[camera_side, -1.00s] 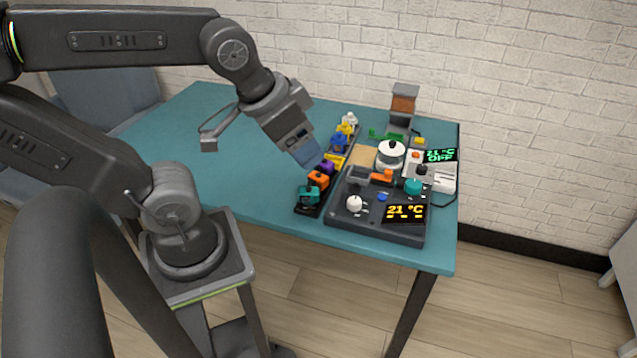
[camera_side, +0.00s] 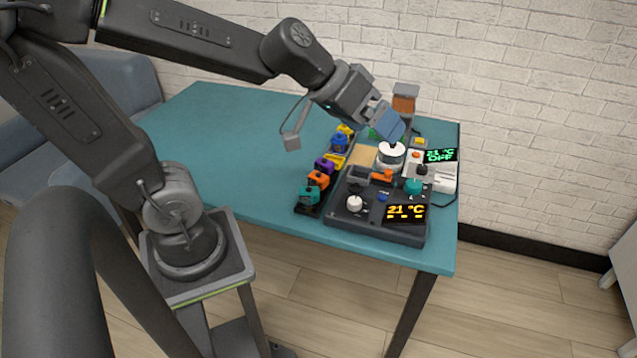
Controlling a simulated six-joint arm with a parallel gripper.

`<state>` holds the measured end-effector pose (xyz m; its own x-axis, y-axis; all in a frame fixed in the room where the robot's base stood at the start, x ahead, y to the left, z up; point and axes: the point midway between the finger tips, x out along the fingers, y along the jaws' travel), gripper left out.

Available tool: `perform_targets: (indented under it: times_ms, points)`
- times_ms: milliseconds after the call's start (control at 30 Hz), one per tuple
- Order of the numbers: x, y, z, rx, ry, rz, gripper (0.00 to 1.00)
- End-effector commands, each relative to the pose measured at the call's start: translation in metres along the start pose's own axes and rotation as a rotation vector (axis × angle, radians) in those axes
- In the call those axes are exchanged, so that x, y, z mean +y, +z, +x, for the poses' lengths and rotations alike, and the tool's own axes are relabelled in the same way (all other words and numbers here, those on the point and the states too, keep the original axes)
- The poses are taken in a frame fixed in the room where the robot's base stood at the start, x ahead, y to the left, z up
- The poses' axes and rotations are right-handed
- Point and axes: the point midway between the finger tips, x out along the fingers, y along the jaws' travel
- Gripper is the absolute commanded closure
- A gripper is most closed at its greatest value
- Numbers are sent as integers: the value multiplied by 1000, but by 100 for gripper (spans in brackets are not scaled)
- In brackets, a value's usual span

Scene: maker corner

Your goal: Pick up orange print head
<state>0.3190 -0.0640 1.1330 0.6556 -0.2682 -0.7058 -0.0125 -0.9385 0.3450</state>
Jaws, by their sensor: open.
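The orange print head (camera_side: 318,180) sits in a dark rack (camera_side: 307,210) along the left side of the equipment, between a teal head (camera_side: 309,195) and a purple head (camera_side: 324,166). My gripper (camera_side: 391,130) is open, with blue-grey fingers pointing down and to the right. It is over the white round pot (camera_side: 391,155) with a black knob, behind and to the right of the orange print head. I cannot tell whether the fingers touch the knob.
A dark console (camera_side: 375,225) with a 21 °C display, a white knob (camera_side: 354,203) and an orange part (camera_side: 382,175) stands right of the rack. Blue (camera_side: 339,143) and yellow heads (camera_side: 334,161) share the rack. The table's left side (camera_side: 220,130) is clear.

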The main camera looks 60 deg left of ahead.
Motion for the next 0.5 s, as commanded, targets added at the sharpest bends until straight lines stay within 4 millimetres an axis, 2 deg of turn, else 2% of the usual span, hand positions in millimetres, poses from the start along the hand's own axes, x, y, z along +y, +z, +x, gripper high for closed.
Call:
perform_targets:
  times_ms: [33,133,267,367,400,500]
  points:
    - [-13,-11,12,30,-15,-51,6]
    - [-47,-30,31,96,-78,-144,6]
    - [-106,-36,52,134,-226,-272,6]
    - [-156,-23,64,113,-375,-368,6]
    - [-175,-14,68,94,-436,-405,6]
    - [-214,14,72,22,-574,-484,6]
